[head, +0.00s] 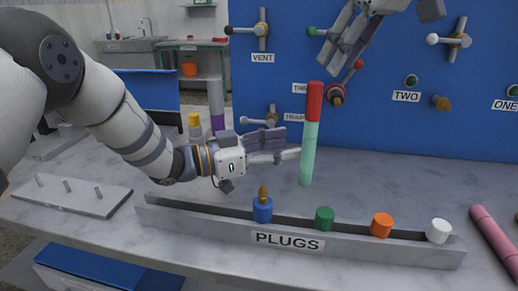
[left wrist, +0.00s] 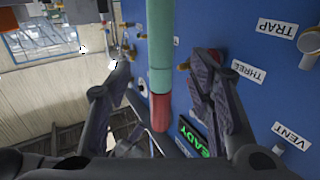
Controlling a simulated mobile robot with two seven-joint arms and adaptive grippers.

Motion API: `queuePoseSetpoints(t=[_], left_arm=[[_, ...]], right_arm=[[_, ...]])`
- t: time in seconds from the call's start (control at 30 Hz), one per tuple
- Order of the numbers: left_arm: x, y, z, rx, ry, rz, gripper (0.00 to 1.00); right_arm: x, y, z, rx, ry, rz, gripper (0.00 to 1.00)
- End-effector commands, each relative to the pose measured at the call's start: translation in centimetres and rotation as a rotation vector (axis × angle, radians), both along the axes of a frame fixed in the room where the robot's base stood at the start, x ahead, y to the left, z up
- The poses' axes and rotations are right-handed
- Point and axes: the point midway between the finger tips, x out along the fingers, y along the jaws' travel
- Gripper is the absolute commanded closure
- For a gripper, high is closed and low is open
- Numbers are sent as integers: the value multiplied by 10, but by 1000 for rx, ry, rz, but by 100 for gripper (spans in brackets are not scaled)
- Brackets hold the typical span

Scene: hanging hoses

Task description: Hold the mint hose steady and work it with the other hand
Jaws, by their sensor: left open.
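The mint hose (head: 308,150) is upright in front of the blue panel, with a red section (head: 314,100) above its mint part. Its lower end shows just above or at the bench; I cannot tell which. My left gripper (head: 284,150) is open, its fingertips at the mint part in the head view. In the left wrist view the hose (left wrist: 160,45) runs between the two spread fingers, with visible gaps on both sides. My right gripper (head: 345,55) is high at the top, in front of the panel and above the hose; its jaw opening is unclear.
The PLUGS tray (head: 200,222) lies along the front of the bench with blue, green, orange and white plugs. The blue panel (head: 420,130) behind carries valves and labels. A pink hose piece (head: 492,238) lies at the right. A pegged plate (head: 75,200) lies at the left.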

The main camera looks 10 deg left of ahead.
Motion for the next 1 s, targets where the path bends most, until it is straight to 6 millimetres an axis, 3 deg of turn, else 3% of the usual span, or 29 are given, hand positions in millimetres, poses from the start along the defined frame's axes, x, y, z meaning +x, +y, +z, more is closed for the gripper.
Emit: queuePoseSetpoints(t=[0.1, 0.3, 0.67, 0.87, 0.97, 1.0], left_arm=[[14, -25, -1, 1, -2, -2, 52], [30, -52, 0, 2, -3, 0, 52], [34, -58, 0, 2, -3, 1, 52], [34, -58, 0, 2, -3, 1, 97], [34, -58, 0, 2, -3, 1, 100], [34, -58, 0, 2, -3, 1, 100]], right_arm=[[0, 0, 0, 0, 0, 0, 67], [0, 0, 0, 0, 0, 0, 67], [0, 0, 0, 0, 0, 0, 67], [0, 0, 0, 0, 0, 0, 67], [0, 0, 0, 0, 0, 0, 67], [0, 1, 0, 1, 0, 1, 58]])
